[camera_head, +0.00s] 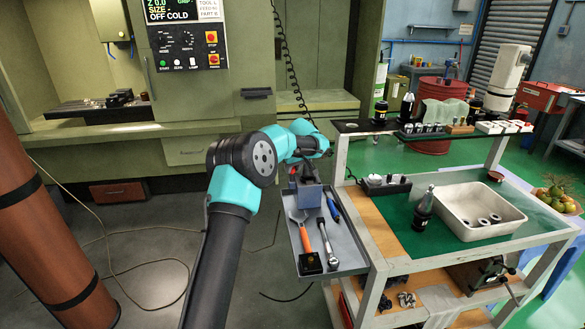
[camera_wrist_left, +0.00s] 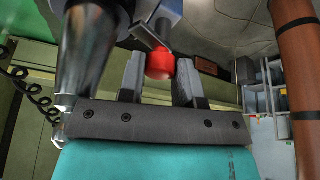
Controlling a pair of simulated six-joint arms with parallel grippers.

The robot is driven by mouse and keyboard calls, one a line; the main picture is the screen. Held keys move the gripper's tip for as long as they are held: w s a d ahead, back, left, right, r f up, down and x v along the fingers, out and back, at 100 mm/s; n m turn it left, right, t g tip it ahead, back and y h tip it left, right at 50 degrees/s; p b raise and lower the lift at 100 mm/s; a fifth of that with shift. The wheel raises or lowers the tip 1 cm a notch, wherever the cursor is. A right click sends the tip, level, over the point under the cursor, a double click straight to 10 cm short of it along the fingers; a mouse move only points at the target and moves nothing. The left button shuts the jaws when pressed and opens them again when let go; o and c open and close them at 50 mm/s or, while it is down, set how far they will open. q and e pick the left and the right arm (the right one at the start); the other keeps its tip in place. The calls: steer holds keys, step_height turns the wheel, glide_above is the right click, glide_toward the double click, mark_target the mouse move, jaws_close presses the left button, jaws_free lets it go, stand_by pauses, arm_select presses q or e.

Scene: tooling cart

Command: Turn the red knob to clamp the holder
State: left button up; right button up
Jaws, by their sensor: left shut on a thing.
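The red knob (camera_wrist_left: 160,64) shows in the left wrist view, between the two grey fingers of my left gripper (camera_wrist_left: 159,78), which is shut on it. A shiny metal tapered body (camera_wrist_left: 88,50), which may be the holder, stands close beside the left finger. In the head view my left gripper (camera_head: 313,157) is small and partly hidden by my own wrist, above a grey-blue block (camera_head: 308,196) at the back of the side tray. My right gripper is in neither view.
The side tray (camera_head: 345,262) holds an orange-handled tool (camera_head: 303,238) and a wrench (camera_head: 327,240). Open floor lies left of the tray.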

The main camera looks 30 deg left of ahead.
arm_select(q)
steer(key=o, duration=0.9)
steer(key=shift+r, duration=0.1)
steer(key=v, duration=1.7)
steer(key=shift+r, duration=0.1)
steer(key=shift+a, duration=0.1)
